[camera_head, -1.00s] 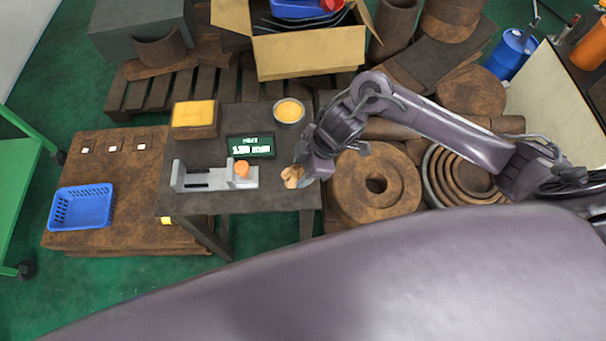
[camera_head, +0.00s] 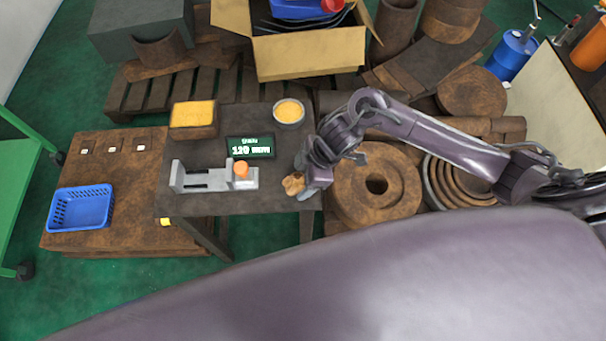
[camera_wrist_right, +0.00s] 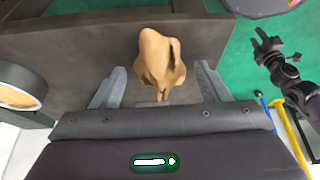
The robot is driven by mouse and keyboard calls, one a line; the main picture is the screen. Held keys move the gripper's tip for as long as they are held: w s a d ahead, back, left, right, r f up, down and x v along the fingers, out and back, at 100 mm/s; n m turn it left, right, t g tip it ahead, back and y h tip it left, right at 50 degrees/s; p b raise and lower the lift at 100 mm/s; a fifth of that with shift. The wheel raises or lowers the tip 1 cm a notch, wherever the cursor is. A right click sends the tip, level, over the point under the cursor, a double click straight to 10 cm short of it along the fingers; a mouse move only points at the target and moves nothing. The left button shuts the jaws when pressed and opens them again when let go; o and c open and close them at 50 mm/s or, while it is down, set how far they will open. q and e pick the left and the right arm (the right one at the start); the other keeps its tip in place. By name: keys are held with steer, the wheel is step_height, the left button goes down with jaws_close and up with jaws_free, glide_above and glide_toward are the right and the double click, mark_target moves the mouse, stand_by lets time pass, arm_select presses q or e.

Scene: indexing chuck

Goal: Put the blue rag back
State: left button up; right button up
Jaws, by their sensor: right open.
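No blue rag shows in either view. A crumpled tan, rag-like lump (camera_head: 293,184) is at the front right corner of the dark table (camera_head: 270,201). It also shows in the right wrist view (camera_wrist_right: 160,62), between and just beyond the fingers. My right gripper (camera_head: 303,187) is at this lump; in the right wrist view (camera_wrist_right: 163,84) its two fingers stand apart on either side, with gaps visible. Whether the lump touches the table is unclear. My left gripper is not in view.
On the table are a grey slide fixture with an orange knob (camera_head: 241,169), a green-lit display (camera_head: 250,146), a yellow-topped block (camera_head: 194,114) and a round tin (camera_head: 289,113). A blue basket (camera_head: 80,208) sits on the lower left bench. Brown rings (camera_head: 350,195) stand right of the table.

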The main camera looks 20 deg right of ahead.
steer(key=shift+r, duration=0.25)
steer(key=p+v, duration=0.1)
steer(key=v, duration=1)
steer(key=shift+d+r, duration=0.2)
steer(key=shift+r, duration=0.15)
steer(key=shift+s, duration=0.1)
